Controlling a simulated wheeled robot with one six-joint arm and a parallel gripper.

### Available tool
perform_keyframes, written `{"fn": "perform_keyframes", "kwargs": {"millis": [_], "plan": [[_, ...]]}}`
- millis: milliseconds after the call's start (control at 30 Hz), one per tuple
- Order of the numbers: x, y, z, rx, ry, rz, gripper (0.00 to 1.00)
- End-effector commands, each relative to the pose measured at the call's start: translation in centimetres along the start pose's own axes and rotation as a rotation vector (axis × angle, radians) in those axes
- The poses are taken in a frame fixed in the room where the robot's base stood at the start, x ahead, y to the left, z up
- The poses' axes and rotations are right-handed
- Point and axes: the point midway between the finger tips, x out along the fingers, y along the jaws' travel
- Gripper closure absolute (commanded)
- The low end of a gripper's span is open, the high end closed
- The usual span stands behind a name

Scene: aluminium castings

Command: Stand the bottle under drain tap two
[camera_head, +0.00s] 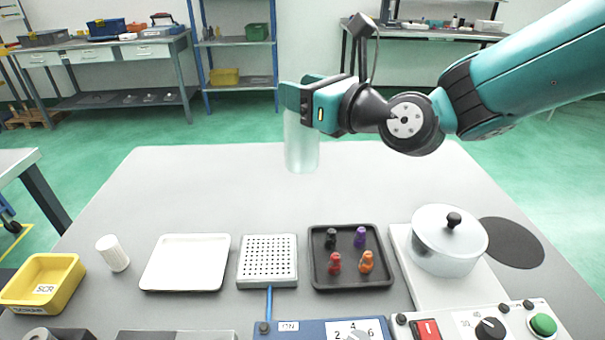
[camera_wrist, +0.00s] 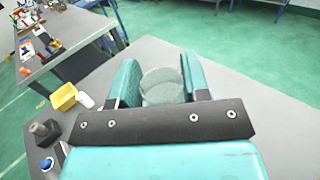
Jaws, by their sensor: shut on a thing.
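My gripper (camera_head: 307,103) is shut on a clear, pale bottle (camera_head: 301,148) and holds it upright above the grey table (camera_head: 190,179). The bottle hangs below the fingers, apart from the objects at the front of the table. In the wrist view, the bottle (camera_wrist: 161,86) shows between the two teal fingers of my gripper (camera_wrist: 161,80). I cannot make out any drain tap in either view.
Along the front stand a yellow bin (camera_head: 43,282), a white cylinder (camera_head: 113,253), a white tray (camera_head: 186,262), a perforated block (camera_head: 267,261), a black tray (camera_head: 351,284) with coloured pegs, and a lidded pot (camera_head: 448,241). Control boxes line the near edge. The table's far middle is clear.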

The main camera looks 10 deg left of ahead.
Motion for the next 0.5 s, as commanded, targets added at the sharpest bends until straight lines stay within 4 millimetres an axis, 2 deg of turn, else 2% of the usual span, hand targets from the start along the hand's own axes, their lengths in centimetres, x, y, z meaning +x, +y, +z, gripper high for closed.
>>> {"fn": "perform_keyframes", "kwargs": {"millis": [33, 200, 500], "plan": [[0.0, -0.1, -2.1, 0.005, 0.006, -0.002, 1.0], [0.0, -0.1, -6.3, 0.003, 0.002, -0.002, 1.0], [0.0, -0.1, -9.7, 0.0, 0.002, -0.002, 1.0]]}}
